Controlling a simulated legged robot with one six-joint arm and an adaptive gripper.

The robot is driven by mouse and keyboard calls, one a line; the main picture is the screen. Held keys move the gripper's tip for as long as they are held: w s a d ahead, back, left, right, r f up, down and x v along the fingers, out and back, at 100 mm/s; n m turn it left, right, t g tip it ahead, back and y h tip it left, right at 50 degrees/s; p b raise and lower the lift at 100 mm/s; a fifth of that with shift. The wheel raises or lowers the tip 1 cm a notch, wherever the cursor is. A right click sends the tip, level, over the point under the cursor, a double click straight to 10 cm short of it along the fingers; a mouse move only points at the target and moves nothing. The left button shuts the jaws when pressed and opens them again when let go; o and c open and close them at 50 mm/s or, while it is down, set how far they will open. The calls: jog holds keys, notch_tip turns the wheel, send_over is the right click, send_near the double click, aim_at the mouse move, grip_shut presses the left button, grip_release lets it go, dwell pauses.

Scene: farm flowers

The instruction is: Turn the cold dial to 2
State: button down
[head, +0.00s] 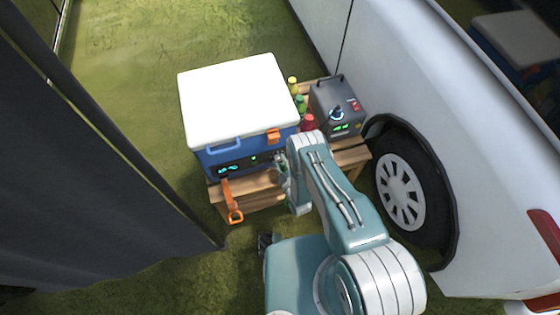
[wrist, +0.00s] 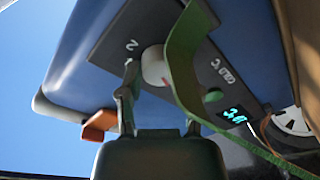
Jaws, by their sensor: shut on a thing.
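The cooler (head: 215,155) is a blue box with a white lid, standing on a wooden pallet-like stand. In the wrist view its dark control panel (wrist: 120,38) carries the label "COLD °C", a "2" mark and a lit cyan readout (wrist: 233,115) that I cannot read surely. The white round cold dial (wrist: 154,65) sits on this panel. My gripper (wrist: 157,85) is shut on the dial, with one finger at its left; the other is partly hidden by a green band (wrist: 182,62). In the head view my gripper (head: 281,163) is at the cooler's front right, and the dial is hidden.
A grey device (head: 338,105) with a blue knob and green readout stands right of the cooler. Several small bottles (head: 300,104) stand between them. An orange strap (head: 231,200) hangs at the front. A white vehicle (head: 420,85) bounds the right, dark fabric (head: 70,170) the left.

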jog(key=m, duration=0.5)
jog(key=shift+f+t, duration=0.15)
jog(key=shift+t, duration=0.15)
jog(key=m, duration=0.5)
jog(key=shift+h, duration=0.3)
jog(key=m, duration=0.5)
jog(key=shift+t+h, duration=0.3)
jog(key=shift+t, duration=0.1)
jog(key=m, duration=0.5)
jog(key=shift+f+h, duration=0.1)
jog(key=shift+h, duration=0.2)
jog(key=m+h, duration=0.1)
jog(key=m, duration=1.1)
jog(key=shift+s+f+h, duration=0.1)
jog(key=shift+h, duration=0.2)
jog(key=shift+m, duration=0.3)
